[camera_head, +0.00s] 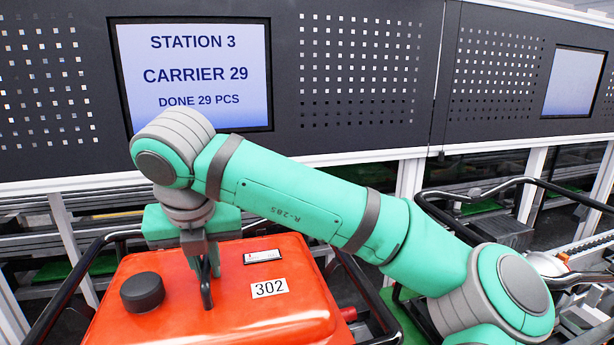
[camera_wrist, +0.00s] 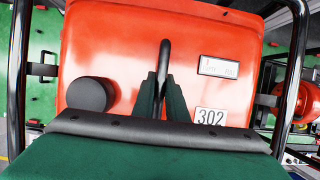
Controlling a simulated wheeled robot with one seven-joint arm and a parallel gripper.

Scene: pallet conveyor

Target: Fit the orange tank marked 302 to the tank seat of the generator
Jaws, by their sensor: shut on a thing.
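The orange tank marked 302 (camera_head: 225,300) fills the lower left of the head view, between the dark tube frame bars of the generator. It has a black round cap (camera_head: 142,292), a small gauge label and a white 302 plate. My gripper (camera_head: 207,290) is above the tank's top, shut on its dark handle. In the wrist view the tank (camera_wrist: 130,60) lies under my gripper (camera_wrist: 163,80), whose fingers close on the handle (camera_wrist: 165,50). The tank seat is hidden beneath the tank. I cannot tell whether the tank rests on it or hangs just above.
Black frame bars (camera_head: 60,285) run close along both sides of the tank. Another dark frame (camera_head: 520,185) stands at the right. A dark perforated panel with a station screen (camera_head: 195,70) stands behind. Green surfaces show beyond the frame in the wrist view (camera_wrist: 45,60).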

